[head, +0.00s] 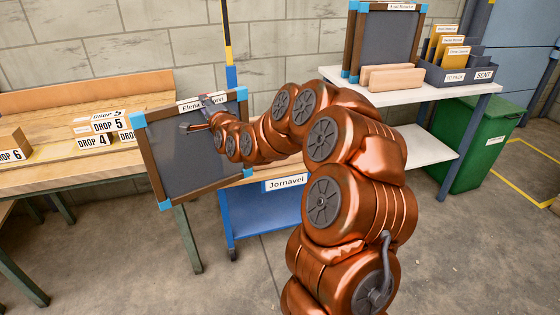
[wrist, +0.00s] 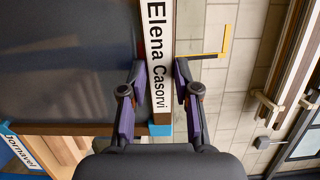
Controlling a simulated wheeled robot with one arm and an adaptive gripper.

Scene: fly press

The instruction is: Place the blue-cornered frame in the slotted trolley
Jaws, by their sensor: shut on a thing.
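The blue-cornered frame (head: 185,165) has a dark panel, brown rails and a name label on its top rail. It hangs slightly tilted in front of the wooden bench and the trolley. My gripper (head: 206,104) is shut on its top rail. In the wrist view my gripper (wrist: 158,68) has one finger on each side of the rail (wrist: 157,85), whose label reads "Elena Casorvi". The blue trolley (head: 262,210) stands behind and to the right, with a label "Jornavel". The frame and my arm hide much of the trolley, and its slots cannot be made out.
A wooden bench (head: 85,95) with drop-number signs (head: 108,126) stands at left. A white table (head: 430,90) at right bears similar blue-cornered frames (head: 388,42), wooden blocks (head: 392,77) and a sorting tray (head: 460,73). A green bin (head: 485,150) stands beyond. Floor in front is clear.

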